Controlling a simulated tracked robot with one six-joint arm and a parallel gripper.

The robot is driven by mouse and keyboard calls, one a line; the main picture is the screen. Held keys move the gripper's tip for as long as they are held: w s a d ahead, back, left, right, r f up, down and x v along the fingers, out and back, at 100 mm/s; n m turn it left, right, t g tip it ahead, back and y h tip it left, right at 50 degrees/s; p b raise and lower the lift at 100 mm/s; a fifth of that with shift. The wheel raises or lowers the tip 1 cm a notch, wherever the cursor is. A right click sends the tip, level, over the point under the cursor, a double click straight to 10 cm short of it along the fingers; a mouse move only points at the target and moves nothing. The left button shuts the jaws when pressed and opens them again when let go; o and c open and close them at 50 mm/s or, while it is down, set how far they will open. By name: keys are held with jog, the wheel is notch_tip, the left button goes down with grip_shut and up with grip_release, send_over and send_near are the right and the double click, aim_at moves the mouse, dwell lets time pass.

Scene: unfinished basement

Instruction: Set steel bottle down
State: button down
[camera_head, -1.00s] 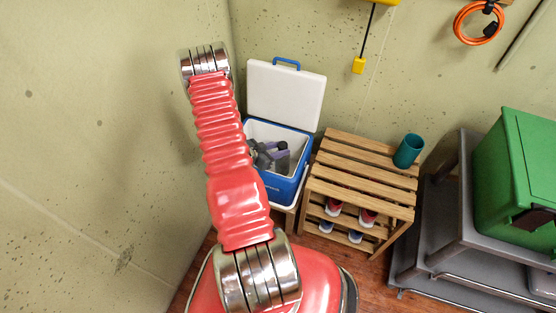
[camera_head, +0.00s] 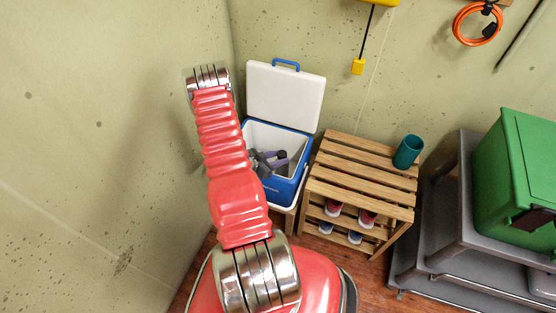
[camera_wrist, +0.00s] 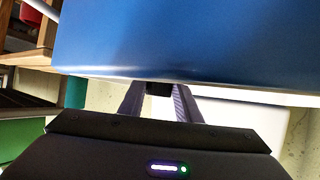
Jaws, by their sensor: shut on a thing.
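My gripper (camera_head: 276,158) is at the opening of the blue cooler (camera_head: 286,189), over its white interior. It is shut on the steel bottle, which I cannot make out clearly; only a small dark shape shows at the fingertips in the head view. The cooler's white lid (camera_head: 285,97) stands open against the wall. In the wrist view the gripper's two fingers (camera_wrist: 160,100) reach up behind a broad blue surface (camera_wrist: 190,40), likely the cooler's wall, which hides their tips and what they hold.
A green bin (camera_head: 515,165) sits on a grey cart (camera_head: 450,215) further right. The wall is close on the left.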

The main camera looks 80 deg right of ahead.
jog(key=shift+f, duration=0.65)
dwell(0.3)
jog(key=c, duration=1.3)
grip_release()
jog(key=shift+r, duration=0.5)
jog(key=shift+w+a+r, duration=0.15)
jog(key=shift+r, duration=0.1)
jog(key=v, duration=1.1)
jog(key=shift+w+a+r, duration=0.1)
jog(key=shift+w+a, duration=0.05)
jog(key=shift+a, duration=0.1)
